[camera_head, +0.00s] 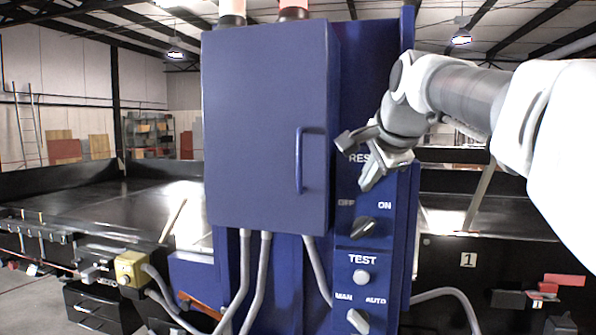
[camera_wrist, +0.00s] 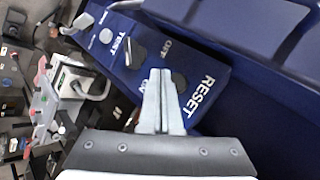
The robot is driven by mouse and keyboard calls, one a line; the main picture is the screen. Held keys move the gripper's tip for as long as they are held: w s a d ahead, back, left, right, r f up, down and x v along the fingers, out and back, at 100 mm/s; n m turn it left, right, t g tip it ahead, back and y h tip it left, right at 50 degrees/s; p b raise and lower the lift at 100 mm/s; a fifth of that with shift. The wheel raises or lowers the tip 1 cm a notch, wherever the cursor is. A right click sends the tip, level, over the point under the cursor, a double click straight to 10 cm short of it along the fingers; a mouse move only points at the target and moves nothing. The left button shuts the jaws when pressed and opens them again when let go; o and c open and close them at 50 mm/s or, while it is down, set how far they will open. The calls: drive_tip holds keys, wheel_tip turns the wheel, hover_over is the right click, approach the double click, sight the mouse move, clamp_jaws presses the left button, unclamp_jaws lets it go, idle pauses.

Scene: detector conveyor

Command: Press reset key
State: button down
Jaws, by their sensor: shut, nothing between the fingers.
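The blue control panel (camera_head: 346,245) stands beside the cabinet door and carries a RESET label, partly hidden by my gripper in the head view. In the wrist view the RESET label (camera_wrist: 201,97) is readable, and a dark round key (camera_wrist: 180,81) sits beside it, partly behind my fingers. My gripper (camera_head: 368,182) is shut and empty in front of the panel, between the RESET label and the OFF/ON knob (camera_head: 363,227). In the wrist view its fingertips (camera_wrist: 160,72) lie just left of the dark key; I cannot tell whether they touch the panel.
The blue cabinet door (camera_head: 262,130) with a handle (camera_head: 300,160) is just left of the panel. Below the OFF/ON knob are a white TEST button (camera_head: 361,277) and a MAN/AUTO knob (camera_head: 358,320). Grey conduits (camera_head: 262,280) run beneath, and a yellow box (camera_head: 130,268) is at left.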

drive_tip(key=shift+w+d+p, duration=0.3)
drive_tip(key=shift+w, duration=0.65)
idle(1.4)
drive_tip(key=shift+w+d, duration=0.15)
drive_tip(key=shift+w, duration=0.25)
drive_tip(key=shift+w+d+p, duration=0.15)
drive_tip(key=shift+w+p, duration=0.3)
drive_tip(key=shift+p, duration=0.15)
idle(0.5)
drive_tip(key=shift+s, duration=0.1)
drive_tip(key=shift+s+a+b, duration=0.3)
drive_tip(key=shift+s+b, duration=0.1)
drive_tip(key=shift+s, duration=0.4)
drive_tip(key=s, duration=0.1)
drive_tip(key=s+a+b, duration=0.1)
drive_tip(key=s, duration=0.1)
drive_tip(key=s+b, duration=0.1)
drive_tip(key=shift+s+a, duration=0.25)
drive_tip(key=shift+s, duration=0.1)
